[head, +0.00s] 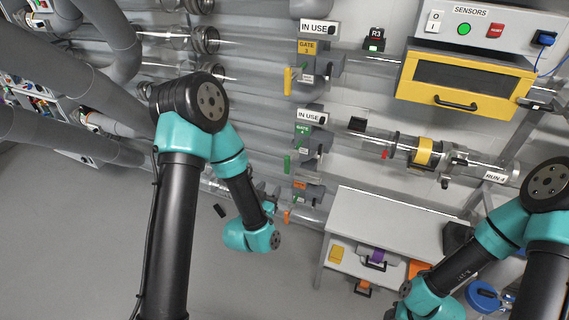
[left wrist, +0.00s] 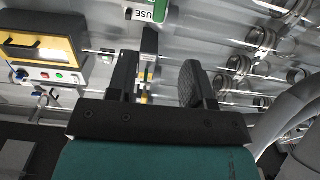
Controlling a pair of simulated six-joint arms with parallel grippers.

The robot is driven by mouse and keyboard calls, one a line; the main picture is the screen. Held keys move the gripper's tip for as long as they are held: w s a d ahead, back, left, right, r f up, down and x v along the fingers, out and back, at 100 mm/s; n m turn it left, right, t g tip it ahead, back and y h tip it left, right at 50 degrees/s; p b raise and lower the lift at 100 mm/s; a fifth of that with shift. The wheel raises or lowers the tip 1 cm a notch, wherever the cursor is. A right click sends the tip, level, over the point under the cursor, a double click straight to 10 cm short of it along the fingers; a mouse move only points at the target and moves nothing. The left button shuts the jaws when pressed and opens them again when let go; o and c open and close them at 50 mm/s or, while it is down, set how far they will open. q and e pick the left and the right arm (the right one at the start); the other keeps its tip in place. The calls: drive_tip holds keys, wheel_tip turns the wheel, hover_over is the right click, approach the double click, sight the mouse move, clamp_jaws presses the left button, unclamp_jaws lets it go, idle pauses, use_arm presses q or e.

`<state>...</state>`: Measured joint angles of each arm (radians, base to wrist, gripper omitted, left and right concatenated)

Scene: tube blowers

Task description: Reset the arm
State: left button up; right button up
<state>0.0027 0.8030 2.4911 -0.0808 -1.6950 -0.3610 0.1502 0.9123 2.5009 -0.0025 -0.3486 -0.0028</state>
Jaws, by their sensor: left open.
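My left arm comes in from the left in the head view, bent down at the elbow, with its teal wrist in front of the grey floor. My left gripper (head: 271,192) is small and partly hidden there, close to the lower end of the gate column. In the left wrist view the left gripper (left wrist: 160,85) shows two dark fingers spread apart with nothing held between them. A gate unit (left wrist: 149,55) appears beyond the gap; I cannot tell how far. My right arm stands at the lower right of the head view, and its gripper is not visible.
Gate 3 (head: 306,62) has a yellow handle; a lower gate (head: 303,145) has a green one. Both carry "IN USE" signs. A yellow drawer box (head: 465,85) is at upper right. A white workbench (head: 385,225) stands below. Open floor lies lower left.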

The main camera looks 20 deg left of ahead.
use_arm(q)
drive_tip(key=s+d+f+n+g+h, duration=0.1)
drive_tip(key=s+f+n+g+h, duration=0.1)
drive_tip(key=s+f+g, duration=1.5)
wheel_tip(320, 180, down, 5)
drive_tip(key=s, duration=0.2)
drive_tip(key=shift+s+r+n, duration=0.15)
drive_tip(key=shift+s+n, duration=0.2)
drive_tip(key=shift+n, duration=0.05)
idle(1.3)
